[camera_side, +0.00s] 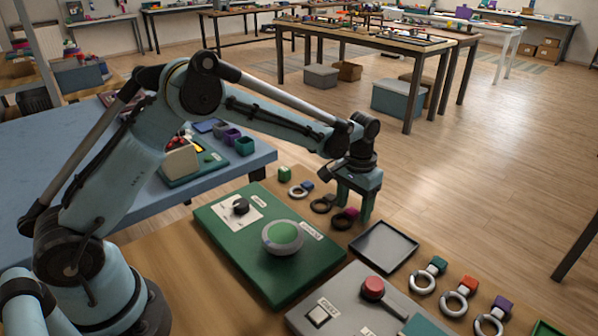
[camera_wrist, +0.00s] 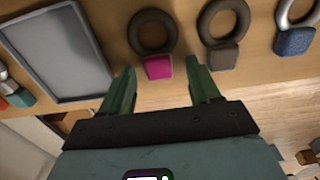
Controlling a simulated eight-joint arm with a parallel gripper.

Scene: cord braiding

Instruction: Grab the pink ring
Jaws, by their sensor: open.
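The pink ring is a dark ring (camera_wrist: 135,32) with a pink block (camera_wrist: 158,67) attached, lying flat on the wooden table. In the side view its dark loop (camera_side: 341,222) and pink block (camera_side: 351,212) show partly behind my gripper's fingers. My gripper (camera_side: 354,211) points down over the pink block, fingers apart and empty. In the wrist view my gripper (camera_wrist: 160,80) has one green finger on each side of the pink block, with gaps. I cannot tell the exact height of the fingertips above the table.
A dark ring with a grey-brown block (camera_wrist: 223,56) and a silver ring with a blue block (camera_wrist: 294,41) lie beside it. A grey tray (camera_wrist: 92,76) is on the other side. A green panel with a domed button (camera_side: 283,237) stands close by. Table edge is near.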

